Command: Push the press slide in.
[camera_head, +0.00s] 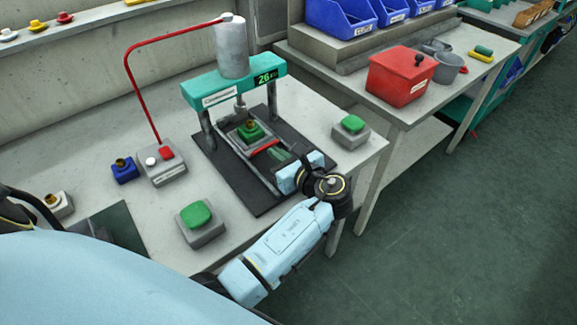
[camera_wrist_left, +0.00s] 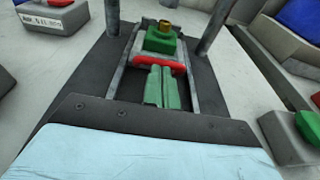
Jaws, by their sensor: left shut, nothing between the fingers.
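The press (camera_head: 235,88) has a green crossbar with a lit display, a pale cylinder on top and grey posts on a black base plate. Its slide has a red handle bar (camera_head: 264,147), which also shows in the left wrist view (camera_wrist_left: 158,63). A green block with a brass top (camera_head: 250,131) sits on the slide behind the bar, slightly in front of the ram; it also shows in the left wrist view (camera_wrist_left: 160,42). My left gripper (camera_head: 276,153) is shut and empty. Its green fingers (camera_wrist_left: 162,72) point at the bar's middle, at or very near it; contact is unclear.
Green push buttons on grey boxes stand right (camera_head: 351,131) and left (camera_head: 200,221) of the press. A control box (camera_head: 162,162) with a red tube stands to its left, beside a blue block (camera_head: 124,170). A red box (camera_head: 401,75) is on the neighbouring table.

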